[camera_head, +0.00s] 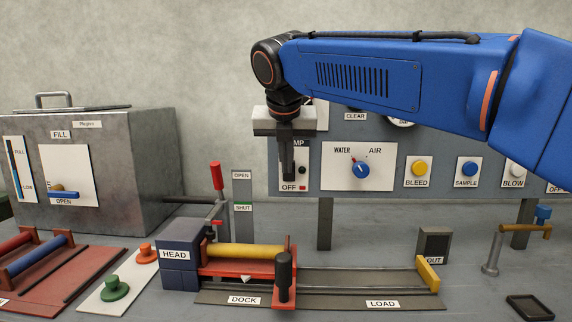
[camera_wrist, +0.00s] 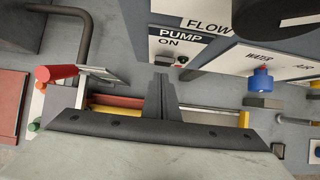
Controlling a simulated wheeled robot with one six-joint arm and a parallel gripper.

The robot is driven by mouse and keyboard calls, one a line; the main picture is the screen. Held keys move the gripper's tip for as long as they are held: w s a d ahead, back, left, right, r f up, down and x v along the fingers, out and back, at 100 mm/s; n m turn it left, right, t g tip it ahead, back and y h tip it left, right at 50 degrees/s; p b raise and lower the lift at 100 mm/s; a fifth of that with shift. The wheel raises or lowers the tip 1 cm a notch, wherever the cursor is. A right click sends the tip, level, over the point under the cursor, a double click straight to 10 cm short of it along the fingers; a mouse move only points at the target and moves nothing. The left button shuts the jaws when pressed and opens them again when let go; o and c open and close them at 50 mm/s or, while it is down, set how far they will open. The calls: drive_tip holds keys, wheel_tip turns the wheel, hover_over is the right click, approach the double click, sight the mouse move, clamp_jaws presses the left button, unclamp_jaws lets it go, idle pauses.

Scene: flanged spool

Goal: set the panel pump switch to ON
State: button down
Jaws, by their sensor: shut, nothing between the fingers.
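The pump switch plate (camera_head: 302,158) is a white plate on the grey-blue panel in the head view, with OFF and a small red lamp at its bottom. In the wrist view the plate (camera_wrist: 190,47) reads PUMP and ON, with a small dark lamp beside ON. My gripper (camera_head: 288,178) points down in front of this plate and covers its middle. Its fingers (camera_wrist: 162,82) are together and empty in the wrist view, with the tips just below the word ON.
To the right on the panel are the WATER/AIR knob (camera_head: 360,170), the yellow BLEED button (camera_head: 419,168) and the blue SAMPLE button (camera_head: 469,169). Below stands the dock with a yellow roller (camera_head: 245,250) and a red-topped lever (camera_head: 217,176). A grey FILL box (camera_head: 120,190) stands left.

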drive_tip(key=shift+w+r, duration=0.2)
drive_tip(key=shift+w, duration=0.35)
drive_tip(key=shift+w+r, duration=0.2)
drive_tip(key=shift+w, duration=0.25)
drive_tip(key=shift+r, duration=0.2)
drive_tip(key=shift+r, duration=0.65)
drive_tip(key=shift+s, duration=0.15)
